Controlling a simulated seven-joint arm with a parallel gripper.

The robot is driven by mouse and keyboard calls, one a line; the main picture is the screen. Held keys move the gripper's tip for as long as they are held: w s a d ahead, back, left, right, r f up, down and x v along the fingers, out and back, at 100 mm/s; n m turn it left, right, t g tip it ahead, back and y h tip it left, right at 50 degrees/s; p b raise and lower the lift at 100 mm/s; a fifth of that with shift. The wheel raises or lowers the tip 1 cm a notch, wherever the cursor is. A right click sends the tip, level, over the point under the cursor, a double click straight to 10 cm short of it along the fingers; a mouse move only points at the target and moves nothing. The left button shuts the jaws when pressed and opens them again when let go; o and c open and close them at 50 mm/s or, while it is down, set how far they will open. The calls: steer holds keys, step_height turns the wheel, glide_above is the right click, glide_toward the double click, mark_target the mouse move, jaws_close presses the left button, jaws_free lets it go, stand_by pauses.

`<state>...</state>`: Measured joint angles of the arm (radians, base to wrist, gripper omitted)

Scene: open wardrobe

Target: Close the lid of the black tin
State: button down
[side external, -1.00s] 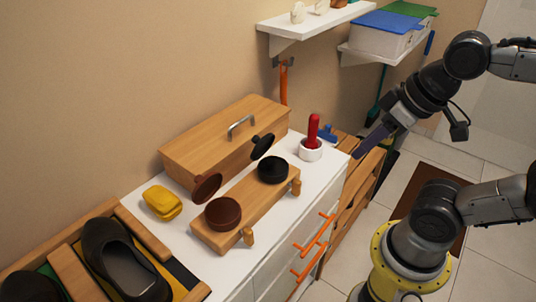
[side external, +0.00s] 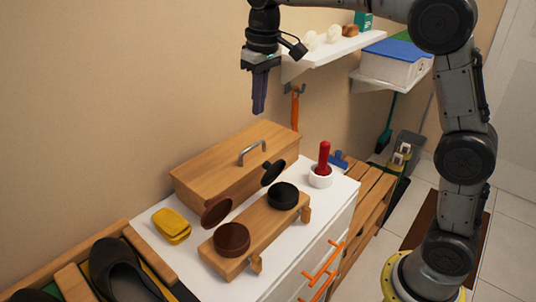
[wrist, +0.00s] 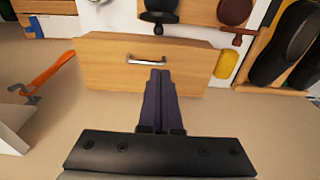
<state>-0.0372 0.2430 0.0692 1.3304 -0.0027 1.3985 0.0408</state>
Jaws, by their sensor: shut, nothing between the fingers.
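The black tin (side external: 283,196) sits on the far end of a small wooden stand (side external: 258,222) in the side view. Its black lid (side external: 273,172) stands open, tilted up behind the tin. The tin's dark parts also show at the top edge of the wrist view (wrist: 159,16), partly cut off. My gripper (side external: 258,110) is shut and empty, pointing down, high above the wooden box and apart from the tin. Its purple fingers (wrist: 160,75) lie together in the wrist view, over the box.
A brown tin (side external: 231,240) with its lid (side external: 217,212) open shares the stand. The wooden box (side external: 235,165) with a metal handle stands behind. A red-handled tool in a white cup (side external: 320,178) is at right, a yellow item (side external: 171,225) at left. Wall shelves (side external: 330,50) are near my arm.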

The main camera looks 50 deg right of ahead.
mark_target(268, 166)
steer(key=f, duration=0.4)
steer(key=s+f, duration=0.1)
steer(key=f, duration=0.3)
steer(key=s+f, duration=0.1)
steer(key=f, duration=0.3)
steer(key=shift+f, duration=0.3)
steer(key=shift+s+f, duration=0.15)
steer(key=shift+s, duration=0.25)
steer(key=shift+s, duration=0.3)
